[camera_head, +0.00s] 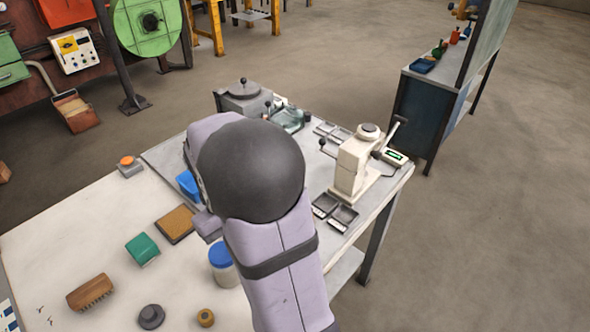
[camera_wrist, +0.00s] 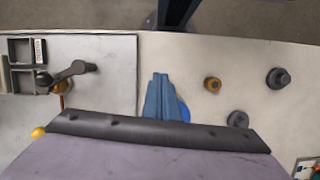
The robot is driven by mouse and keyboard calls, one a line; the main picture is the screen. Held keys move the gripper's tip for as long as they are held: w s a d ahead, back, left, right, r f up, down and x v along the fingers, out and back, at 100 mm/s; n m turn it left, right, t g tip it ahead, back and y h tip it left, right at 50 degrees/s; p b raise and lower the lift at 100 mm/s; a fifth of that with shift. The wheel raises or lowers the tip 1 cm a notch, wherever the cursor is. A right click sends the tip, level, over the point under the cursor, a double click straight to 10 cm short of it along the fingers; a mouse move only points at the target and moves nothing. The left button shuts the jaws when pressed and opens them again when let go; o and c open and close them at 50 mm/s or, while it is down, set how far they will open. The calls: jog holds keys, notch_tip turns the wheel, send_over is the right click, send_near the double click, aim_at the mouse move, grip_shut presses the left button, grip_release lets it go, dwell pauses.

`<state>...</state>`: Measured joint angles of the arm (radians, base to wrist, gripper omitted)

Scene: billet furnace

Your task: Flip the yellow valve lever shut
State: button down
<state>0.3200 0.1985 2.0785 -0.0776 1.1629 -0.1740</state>
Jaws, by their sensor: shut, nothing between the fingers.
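In the wrist view, my gripper (camera_wrist: 160,95) is blue. Its fingers are together with nothing between them, above the pale tabletop. At the left of that view is a grey fitting with a dark handle (camera_wrist: 75,70) and a small orange-yellow part (camera_wrist: 63,87) beneath it. A yellow rounded end (camera_wrist: 38,132) shows beside my dark link edge. I cannot tell whether either yellow part belongs to the valve lever. My gripper is right of both and apart from them.
A cream press (camera_head: 352,165) and small trays (camera_head: 343,217) stand at the table's right end. A jar with a blue lid (camera_head: 220,254), a green block (camera_head: 142,249), a brush (camera_head: 90,292) and a dark knob (camera_head: 151,317) are on the near table. The left tabletop is mostly clear.

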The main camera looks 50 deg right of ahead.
jog(key=w+d+r+t+y, duration=0.1)
jog(key=d+r+t, duration=0.1)
jog(key=d, duration=0.8)
jog(key=w+d+r+t+y, duration=0.1)
jog(key=d+t, duration=0.3)
jog(key=d, duration=0.6)
jog(key=w+d+r+t+y+p, duration=0.1)
jog(key=w+d+r+t, duration=0.1)
jog(key=d, duration=0.8)
jog(key=shift+w+d+r+t+y, duration=0.3)
jog(key=shift+r+t+y, duration=0.1)
jog(key=shift+r, duration=0.5)
jog(key=shift+w+a+f, duration=0.1)
jog(key=p+x, duration=0.3)
jog(key=x, duration=0.6)
jog(key=shift+w+f+p, duration=0.15)
jog(key=shift+f+p, duration=0.15)
jog(key=shift+f, duration=0.05)
jog(key=shift+a, duration=0.15)
